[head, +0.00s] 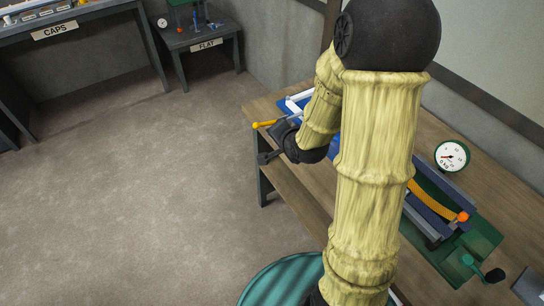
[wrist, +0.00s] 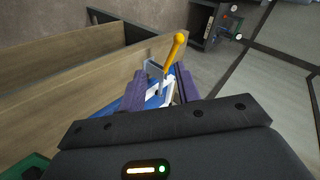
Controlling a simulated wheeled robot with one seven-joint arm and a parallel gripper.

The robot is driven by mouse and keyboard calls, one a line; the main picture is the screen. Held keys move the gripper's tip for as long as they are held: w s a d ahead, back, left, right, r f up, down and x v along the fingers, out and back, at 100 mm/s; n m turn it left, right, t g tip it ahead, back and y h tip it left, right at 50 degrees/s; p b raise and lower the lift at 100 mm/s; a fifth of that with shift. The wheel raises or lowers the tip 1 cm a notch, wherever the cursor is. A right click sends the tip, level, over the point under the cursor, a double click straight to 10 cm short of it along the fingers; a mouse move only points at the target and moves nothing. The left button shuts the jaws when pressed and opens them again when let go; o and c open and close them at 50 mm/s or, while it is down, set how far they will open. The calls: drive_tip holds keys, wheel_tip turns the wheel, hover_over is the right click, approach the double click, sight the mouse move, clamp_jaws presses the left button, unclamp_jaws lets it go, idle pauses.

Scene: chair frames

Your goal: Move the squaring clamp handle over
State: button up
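The squaring clamp handle (wrist: 174,52) is a yellow-orange lever with a rounded knob. In the wrist view it slants up just beyond my fingertips, near the right finger. In the head view the handle (head: 264,125) sticks out left past the bench edge. The clamp's blue base (wrist: 158,100) and white frame pieces lie beneath and between my fingers, partly hidden by them. My gripper (wrist: 161,72) has two purple fingers spread apart with nothing held between them. In the head view my gripper (head: 272,150) is just below the handle; contact cannot be told.
The wooden workbench (head: 262,107) carries a round dial gauge (head: 452,155) and a green fixture (head: 482,240) with an orange knob on the right. My arm hides much of the bench. A FLAT stand (head: 207,42) and a CAPS table (head: 55,32) are at the back. Open floor lies left.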

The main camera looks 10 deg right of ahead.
sight(258, 128)
drive_tip(key=w+f+m+t+y+b, duration=0.4)
drive_tip(key=f+m+t+b, duration=0.3)
drive_tip(key=m+b, duration=0.3)
drive_tip(key=w+m, duration=0.1)
drive_tip(key=m, duration=0.2)
drive_tip(key=shift+w+a+f+m+t, duration=0.15)
drive_tip(key=shift+w+f+m+t, duration=0.15)
drive_tip(key=shift+f, duration=0.1)
drive_tip(key=shift+w, duration=0.1)
drive_tip(key=x, duration=0.7)
drive_tip(key=shift+a+f, duration=0.1)
drive_tip(key=shift+w+a, duration=0.1)
drive_tip(key=shift+w, duration=0.3)
drive_tip(key=shift+c, duration=0.2)
drive_tip(key=shift+f, duration=0.1)
drive_tip(key=c, duration=0.4)
